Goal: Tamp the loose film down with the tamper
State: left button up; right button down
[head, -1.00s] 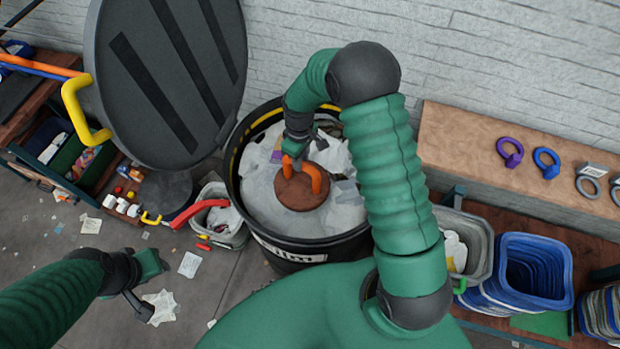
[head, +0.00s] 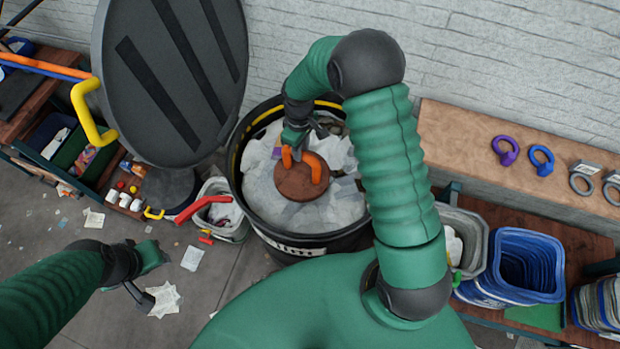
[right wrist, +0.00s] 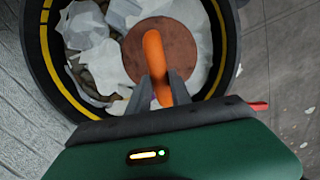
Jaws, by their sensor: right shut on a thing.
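The tamper (head: 301,184) is a round brown disc with an orange handle. It lies on the pale loose film (head: 335,208) inside the black bin (head: 290,243). My right gripper (head: 297,147) is over the bin and shut on the orange handle. The right wrist view shows the two fingers (right wrist: 160,88) on either side of the handle, with the brown disc (right wrist: 185,55) beyond. Whether the disc presses into the film or only touches it is hard to tell. My left gripper (head: 148,277) is over the floor at the lower left, its fingers apart and empty.
The bin's dark round lid (head: 170,75) with a yellow handle stands open at the bin's left. A small grey bin (head: 232,228) is beside the big bin. Blue stacked baskets (head: 525,262) and a bench (head: 465,125) with coloured rings are at the right.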

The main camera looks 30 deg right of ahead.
notch_tip(320, 180, up, 13)
jog(key=p, duration=0.9)
